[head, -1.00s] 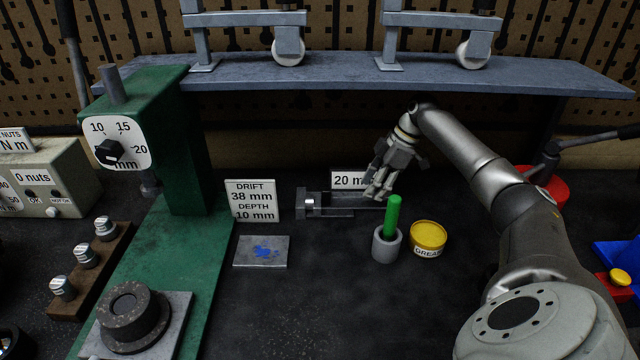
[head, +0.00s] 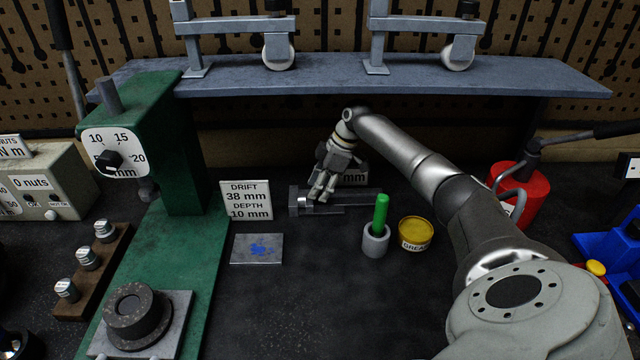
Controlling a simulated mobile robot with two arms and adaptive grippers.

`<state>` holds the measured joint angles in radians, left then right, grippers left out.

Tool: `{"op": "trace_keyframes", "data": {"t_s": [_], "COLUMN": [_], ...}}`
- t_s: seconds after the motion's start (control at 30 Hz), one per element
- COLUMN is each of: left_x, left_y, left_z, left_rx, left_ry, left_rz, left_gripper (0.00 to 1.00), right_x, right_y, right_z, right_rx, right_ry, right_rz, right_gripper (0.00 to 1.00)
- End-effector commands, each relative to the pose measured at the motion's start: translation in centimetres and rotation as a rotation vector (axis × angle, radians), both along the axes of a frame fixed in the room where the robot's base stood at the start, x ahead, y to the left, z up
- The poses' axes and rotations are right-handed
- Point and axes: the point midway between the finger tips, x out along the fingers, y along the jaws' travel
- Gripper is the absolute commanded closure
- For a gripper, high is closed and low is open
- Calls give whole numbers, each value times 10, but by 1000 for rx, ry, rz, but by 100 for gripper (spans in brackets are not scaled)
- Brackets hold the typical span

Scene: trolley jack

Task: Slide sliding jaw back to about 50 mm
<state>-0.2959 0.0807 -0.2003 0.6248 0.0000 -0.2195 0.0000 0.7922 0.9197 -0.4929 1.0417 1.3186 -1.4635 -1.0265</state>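The grey measuring vice (head: 350,210) lies on the bench in the middle of the head view, its rail running left to right with a block at the left end. The sliding jaw seems to be the small bright piece (head: 305,201) near that block; the gripper partly covers this area. My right gripper (head: 319,198) points down at the left part of the rail, its fingertips at or just beside the jaw. Contact and finger gap are too small to judge. My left gripper is out of view.
A drift card (head: 246,200) and a blue-marked plate (head: 257,249) are to the left. A green rod (head: 381,211) in a grey cup (head: 376,241) and a grease tin (head: 416,232) stand close in front on the right. A shelf (head: 350,75) spans behind.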

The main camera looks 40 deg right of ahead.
Motion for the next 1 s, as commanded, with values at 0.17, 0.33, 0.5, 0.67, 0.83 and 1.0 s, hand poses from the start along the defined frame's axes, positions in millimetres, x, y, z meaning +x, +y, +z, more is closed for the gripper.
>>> {"op": "trace_keyframes", "data": {"t_s": [0.17,0.33,0.5,0.67,0.83,1.0], "left_x": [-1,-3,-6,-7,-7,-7], "left_y": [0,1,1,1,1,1], "left_z": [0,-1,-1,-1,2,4], "left_rx": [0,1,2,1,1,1], "left_ry": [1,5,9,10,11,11], "left_rz": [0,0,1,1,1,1], "left_gripper": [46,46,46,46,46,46], "right_x": [0,0,0,-1,-11,-20], "right_y": [0,0,0,0,-13,-23], "right_z": [0,0,0,0,0,0], "right_rx": [1,0,0,1,0,2], "right_ry": [1,0,0,1,3,1], "right_rz": [0,1,1,0,-1,2], "right_gripper": [67,89,100,100,100,100]}}
